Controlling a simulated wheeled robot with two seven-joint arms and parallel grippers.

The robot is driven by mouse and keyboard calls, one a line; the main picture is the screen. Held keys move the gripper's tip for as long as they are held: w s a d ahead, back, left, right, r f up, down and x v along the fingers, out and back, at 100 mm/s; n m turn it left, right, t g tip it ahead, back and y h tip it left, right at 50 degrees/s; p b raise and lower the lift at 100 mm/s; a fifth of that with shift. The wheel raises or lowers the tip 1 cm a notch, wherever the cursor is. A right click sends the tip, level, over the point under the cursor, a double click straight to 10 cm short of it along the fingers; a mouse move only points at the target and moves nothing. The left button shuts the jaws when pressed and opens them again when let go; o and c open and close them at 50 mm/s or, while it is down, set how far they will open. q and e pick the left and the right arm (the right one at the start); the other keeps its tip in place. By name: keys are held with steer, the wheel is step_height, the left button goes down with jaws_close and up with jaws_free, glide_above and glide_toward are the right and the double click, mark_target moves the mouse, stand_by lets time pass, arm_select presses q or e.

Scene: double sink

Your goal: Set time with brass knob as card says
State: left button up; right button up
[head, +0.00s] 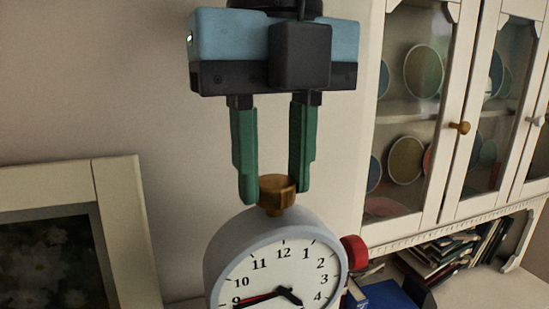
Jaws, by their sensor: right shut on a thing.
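A round grey clock (225,240) with a white dial stands at the bottom centre of the head view, its lower part cut off by the frame. A brass knob (277,192) sits on top of it, and a red knob (355,252) is on its right side. A short black hand points to the lower right, roughly between 4 and 5. A red hand and a dark hand lie close together towards 9. My right gripper (273,194) comes from above, its green fingers shut on the brass knob from both sides. No card is in view.
A white cabinet with glass doors (455,127) and plates inside is at the right. Books (440,255) lie below it, and a blue object (388,295) is right of the clock. A framed picture (125,230) is at the left.

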mark_target(275, 181)
steer(key=shift+f+n, duration=0.1)
steer(key=shift+n, duration=0.9)
steer(key=n, duration=0.2)
steer(key=shift+n, duration=0.3)
steer(key=o, duration=1)
step_height(275, 181, up, 14)
steer(key=shift+f, duration=0.2)
